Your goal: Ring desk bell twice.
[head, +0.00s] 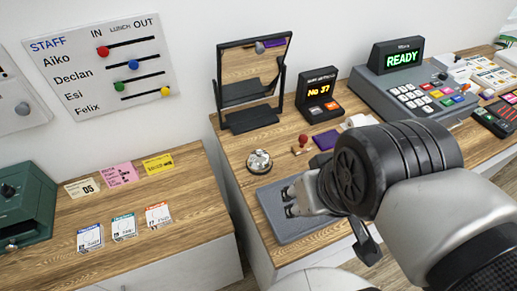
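The desk bell (259,161) is a small silver dome with a dark base. It stands upright on the wooden counter, near its left end, in front of a black-framed mirror. My gripper (288,202) is to the right of and nearer than the bell, over a grey mat. It points left, and its two small dark fingertips look apart with nothing between them. The gripper does not appear to touch the bell. Its exact height above the mat is hard to tell.
The mirror (249,117) stands behind the bell. A red-handled stamp (302,145), a "No 37" display (318,97) and a cash register (415,90) stand to the right. The grey mat (275,228) lies in front. A lower wooden cabinet (185,190) with cards stands left, across a gap.

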